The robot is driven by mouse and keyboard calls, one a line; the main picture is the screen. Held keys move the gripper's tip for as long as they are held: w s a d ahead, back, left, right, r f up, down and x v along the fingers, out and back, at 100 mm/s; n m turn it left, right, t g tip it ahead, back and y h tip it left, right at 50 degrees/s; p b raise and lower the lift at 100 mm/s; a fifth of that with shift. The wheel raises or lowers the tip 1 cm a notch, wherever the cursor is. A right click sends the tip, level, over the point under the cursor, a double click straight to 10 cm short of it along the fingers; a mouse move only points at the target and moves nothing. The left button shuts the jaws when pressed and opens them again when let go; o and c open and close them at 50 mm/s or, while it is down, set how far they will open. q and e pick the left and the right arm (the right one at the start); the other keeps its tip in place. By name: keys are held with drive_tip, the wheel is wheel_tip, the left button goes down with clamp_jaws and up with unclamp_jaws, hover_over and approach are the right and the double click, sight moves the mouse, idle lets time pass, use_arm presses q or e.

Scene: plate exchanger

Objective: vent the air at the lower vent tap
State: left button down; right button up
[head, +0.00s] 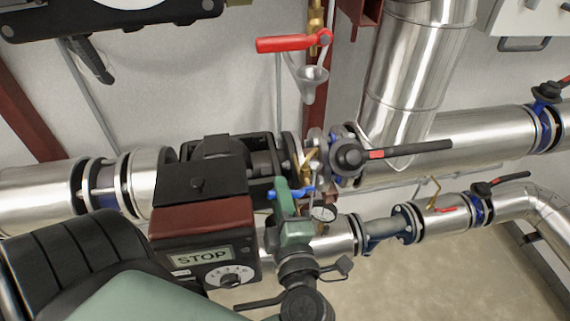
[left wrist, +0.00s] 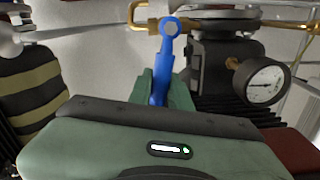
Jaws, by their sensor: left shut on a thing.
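The lower vent tap's blue lever (head: 298,191) is in the middle of the head view, beside brass pipework. In the left wrist view the blue lever (left wrist: 167,55) stands upright in front of a brass pipe (left wrist: 235,18). My left gripper (head: 282,190) is shut on the lever, with its green fingers around the lever's lower part. The green gripper body hides the lower end of the lever in the left wrist view. My right gripper is not in view.
A pressure gauge (head: 324,213) sits close to my left gripper; it also shows in the left wrist view (left wrist: 262,82). A box marked STOP (head: 203,240) stands at the left. A black-handled valve (head: 349,157) is at the right. A red lever (head: 290,43) and funnel (head: 308,82) are above.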

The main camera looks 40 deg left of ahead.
use_arm(q)
drive_tip(key=shift+f+n+b, duration=0.6)
drive_tip(key=shift+f+n, duration=0.05)
drive_tip(key=shift+n, duration=0.15)
drive_tip(key=shift+f+n, duration=0.1)
drive_tip(key=shift+n, duration=0.2)
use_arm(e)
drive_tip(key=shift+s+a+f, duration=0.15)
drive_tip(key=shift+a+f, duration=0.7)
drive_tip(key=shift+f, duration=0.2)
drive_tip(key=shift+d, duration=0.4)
use_arm(q)
drive_tip(key=c, duration=1.3)
unclamp_jaws()
drive_tip(key=shift+s, duration=0.1)
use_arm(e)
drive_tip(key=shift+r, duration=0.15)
